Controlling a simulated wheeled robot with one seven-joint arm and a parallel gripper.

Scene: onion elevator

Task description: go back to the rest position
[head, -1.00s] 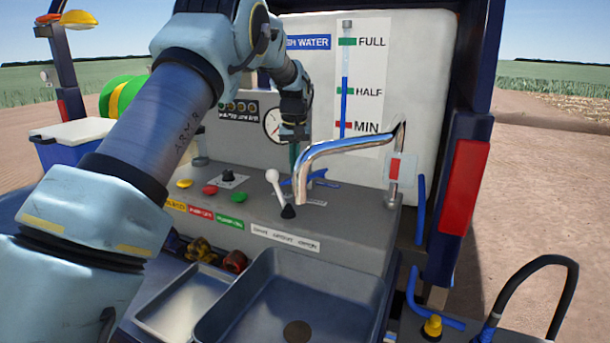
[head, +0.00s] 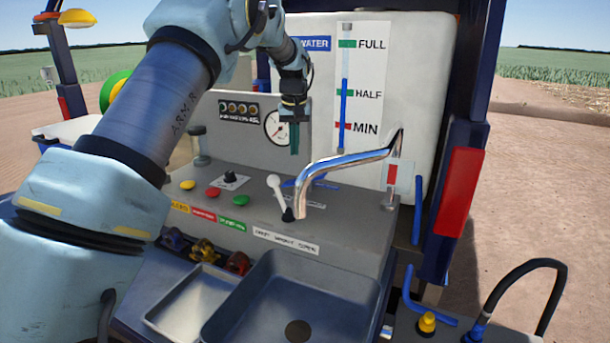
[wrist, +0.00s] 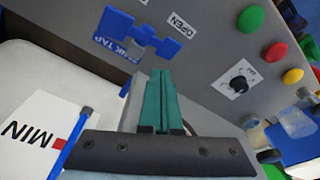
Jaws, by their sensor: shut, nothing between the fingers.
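My gripper (head: 294,138) hangs fingers-down in front of the white tank panel, above the grey console and left of the chrome tap (head: 345,163). Its two green fingers lie together with nothing between them, and they also show in the wrist view (wrist: 159,100). My arm reaches in from the left of the head view. A blue tap handle (head: 312,181) sits on the console below the gripper, apart from it; in the wrist view it shows beyond the fingertips, beside the labels "TAP" and "OPEN" (wrist: 138,38).
A white-knobbed lever (head: 275,184) stands on the console near yellow, red and green buttons (head: 213,192). A sink basin (head: 330,290) lies in front. A round gauge (head: 277,128) is just left of the gripper. The tank's level scale (head: 346,90) is behind, right of the gripper.

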